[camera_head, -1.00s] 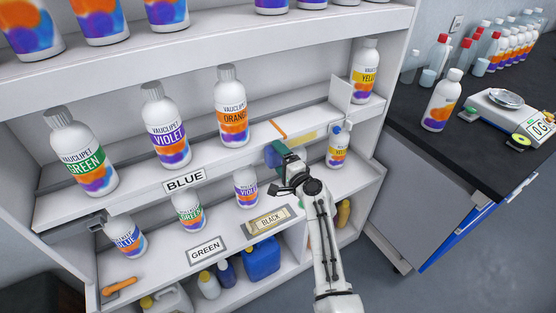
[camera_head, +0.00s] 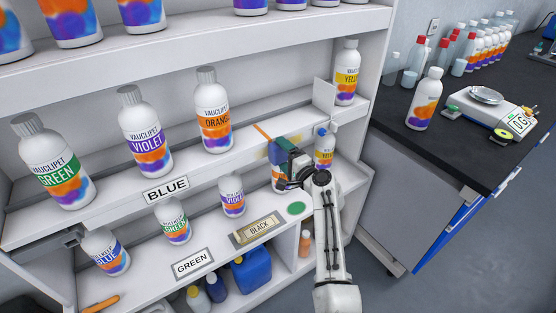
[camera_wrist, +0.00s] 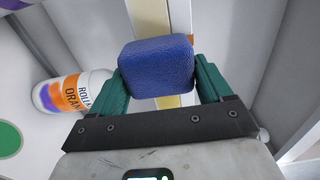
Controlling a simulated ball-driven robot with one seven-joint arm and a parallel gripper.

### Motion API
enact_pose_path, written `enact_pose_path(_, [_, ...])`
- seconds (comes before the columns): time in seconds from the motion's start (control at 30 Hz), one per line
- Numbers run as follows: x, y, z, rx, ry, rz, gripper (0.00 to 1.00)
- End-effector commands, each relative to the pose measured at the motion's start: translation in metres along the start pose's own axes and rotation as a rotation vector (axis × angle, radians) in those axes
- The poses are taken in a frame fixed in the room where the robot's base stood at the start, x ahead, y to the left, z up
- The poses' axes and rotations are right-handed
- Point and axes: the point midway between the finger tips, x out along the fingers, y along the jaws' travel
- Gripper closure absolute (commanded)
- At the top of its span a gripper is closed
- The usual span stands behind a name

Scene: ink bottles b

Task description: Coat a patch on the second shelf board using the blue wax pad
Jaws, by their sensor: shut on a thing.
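My gripper (camera_head: 283,155) is shut on the blue wax pad (camera_wrist: 158,66), a rounded block held between green fingers. In the head view, the pad (camera_head: 274,151) is at the front edge of the shelf board (camera_head: 100,212) with the BLUE label, near its right part. In the wrist view, a pale yellow strip (camera_wrist: 150,16) runs behind the pad. The pad hides part of it, and I cannot tell whether they touch.
An orange-labelled bottle (camera_wrist: 72,92) stands close beside my gripper, with a yellow-labelled bottle (camera_head: 325,148) to its right. An orange strip (camera_head: 263,133) lies on the board. A green disc (camera_head: 297,208) is on the lower shelf. Bottles fill the board's left part.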

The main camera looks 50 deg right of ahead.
Motion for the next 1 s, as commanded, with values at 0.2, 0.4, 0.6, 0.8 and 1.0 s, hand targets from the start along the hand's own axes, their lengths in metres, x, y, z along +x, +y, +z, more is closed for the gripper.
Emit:
enact_pose_path(0.2, [0.002, 0.001, -0.005, -0.001, 0.001, 0.0, 0.46])
enact_pose_path(0.4, [0.002, -0.002, 0.006, -0.002, -0.004, 0.001, 0.46])
enact_pose_path(0.6, [0.002, -0.002, 0.024, -0.001, -0.006, 0.001, 0.46])
enact_pose_path(0.8, [0.001, -0.002, 0.035, -0.001, -0.005, 0.0, 0.46])
enact_pose_path(1.0, [0.001, -0.002, 0.042, 0.0, -0.005, 0.0, 0.46])
